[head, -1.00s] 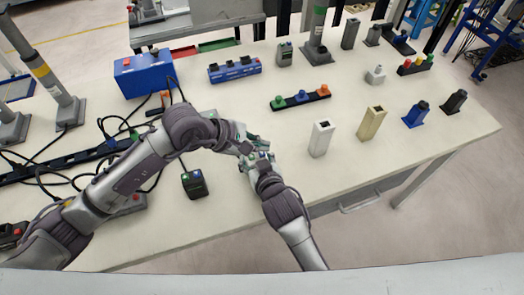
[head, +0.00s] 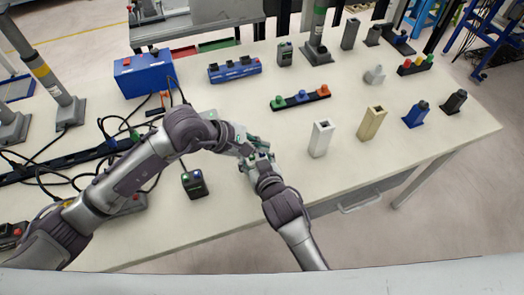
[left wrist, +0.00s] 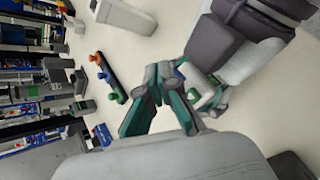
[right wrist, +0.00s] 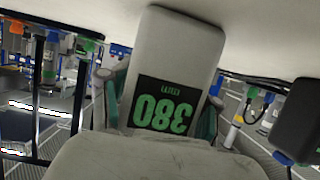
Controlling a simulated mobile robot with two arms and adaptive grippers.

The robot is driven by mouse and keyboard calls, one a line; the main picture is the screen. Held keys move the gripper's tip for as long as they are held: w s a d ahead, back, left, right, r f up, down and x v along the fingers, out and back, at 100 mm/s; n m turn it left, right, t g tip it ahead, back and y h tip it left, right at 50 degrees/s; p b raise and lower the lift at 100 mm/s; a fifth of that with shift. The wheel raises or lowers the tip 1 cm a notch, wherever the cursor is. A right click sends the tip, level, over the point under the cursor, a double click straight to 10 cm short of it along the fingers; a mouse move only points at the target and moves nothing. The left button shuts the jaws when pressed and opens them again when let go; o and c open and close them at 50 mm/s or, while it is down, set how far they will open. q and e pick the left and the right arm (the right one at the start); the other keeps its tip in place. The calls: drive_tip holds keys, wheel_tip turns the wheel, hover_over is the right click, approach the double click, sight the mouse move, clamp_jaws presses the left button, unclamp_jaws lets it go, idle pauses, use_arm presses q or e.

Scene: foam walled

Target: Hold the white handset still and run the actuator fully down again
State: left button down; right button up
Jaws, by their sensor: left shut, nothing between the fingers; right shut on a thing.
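The white handset (right wrist: 178,45) fills the middle of the right wrist view, its dark display showing green digits that read 380 upside down. My right gripper (right wrist: 162,108) is shut on the handset, one finger on each side. In the head view my right gripper (head: 256,163) holds it low near the table's middle. My left gripper (head: 254,142) is shut and empty, right beside the handset. In the left wrist view its closed fingertips (left wrist: 156,84) are close to the handset's blue and green buttons (left wrist: 188,76). Contact cannot be told. Which column is the actuator is unclear.
Grey columns with a yellow band (head: 44,72) and a green band (head: 319,18) stand on the table. A dark two-button handset (head: 194,183) lies left of my grippers. White (head: 321,139) and beige (head: 371,124) blocks stand to the right. Cables cover the left side.

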sight(260, 154)
use_arm(q)
drive_tip(key=shift+f, duration=0.7)
idle(1.2)
idle(2.5)
drive_tip(key=shift+r, duration=0.95)
use_arm(e)
drive_tip(key=shift+f, duration=0.1)
use_arm(q)
drive_tip(key=shift+r, duration=0.1)
drive_tip(key=shift+r, duration=2.4)
use_arm(e)
drive_tip(key=o, duration=1.3)
drive_tip(key=shift+o, duration=0.2)
